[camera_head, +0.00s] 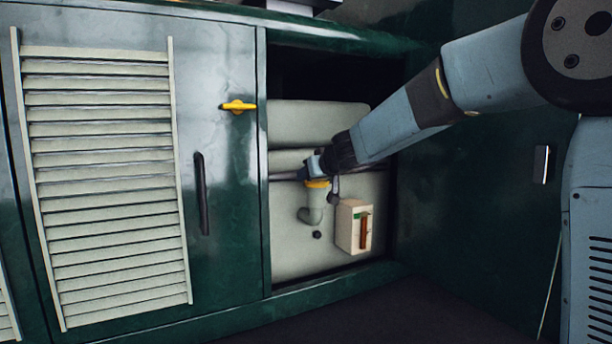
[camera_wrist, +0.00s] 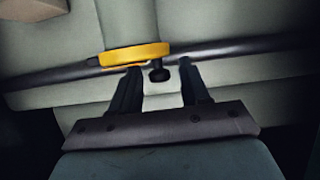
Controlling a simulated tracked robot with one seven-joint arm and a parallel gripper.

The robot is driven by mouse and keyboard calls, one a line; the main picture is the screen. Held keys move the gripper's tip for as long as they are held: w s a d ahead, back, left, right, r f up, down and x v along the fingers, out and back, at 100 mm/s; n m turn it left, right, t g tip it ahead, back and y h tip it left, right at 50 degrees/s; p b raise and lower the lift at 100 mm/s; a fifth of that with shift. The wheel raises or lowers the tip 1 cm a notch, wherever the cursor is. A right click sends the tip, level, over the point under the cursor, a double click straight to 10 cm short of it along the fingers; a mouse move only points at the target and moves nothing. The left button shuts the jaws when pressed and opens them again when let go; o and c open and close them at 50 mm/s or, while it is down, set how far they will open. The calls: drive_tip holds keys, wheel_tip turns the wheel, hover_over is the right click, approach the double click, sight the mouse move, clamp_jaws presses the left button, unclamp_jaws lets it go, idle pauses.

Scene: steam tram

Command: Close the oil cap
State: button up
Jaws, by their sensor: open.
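The oil cap (camera_head: 317,184) is a yellow disc on top of a pale bent filler pipe (camera_head: 312,206) inside the open compartment. In the wrist view the yellow cap (camera_wrist: 136,54) lies just beyond my fingertips, with a small black knob (camera_wrist: 159,75) at its near edge. My gripper (camera_head: 318,167) reaches into the compartment from the right, close to the cap. In the wrist view my gripper (camera_wrist: 158,72) has its two dark fingers apart, near the black knob. I cannot tell whether the fingers touch the cap. My wrist partly hides the cap area in the head view.
A cream box (camera_head: 346,228) with a red lever (camera_head: 364,230) stands right of the pipe. A dark rod (camera_wrist: 235,46) runs behind the cap. The green frame (camera_head: 330,289) edges the opening.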

drive_tip(key=shift+d, duration=0.1)
drive_tip(key=v, duration=1.3)
drive_tip(key=shift+s, duration=0.3)
drive_tip(key=shift+s+d, duration=0.1)
drive_tip(key=shift+d, duration=0.05)
drive_tip(key=s+d+f+m+g+h, duration=0.2)
drive_tip(key=s+d+f, duration=0.3)
drive_tip(key=s+d, duration=0.2)
drive_tip(key=s+d+f+m+g+h, duration=0.2)
drive_tip(key=s+d+f, duration=0.4)
drive_tip(key=s, duration=0.6)
drive_tip(key=s+d+f+m+g+h, duration=0.1)
drive_tip(key=s+d+f+m+h, duration=0.1)
drive_tip(key=s+d+f, duration=0.3)
drive_tip(key=s+d+h, duration=0.1)
drive_tip(key=s+d, duration=0.3)
drive_tip(key=shift+s+d+f+g, duration=0.2)
drive_tip(key=shift+s+g, duration=0.1)
drive_tip(key=shift+g, duration=0.1)
drive_tip(key=shift+c, duration=0.6)
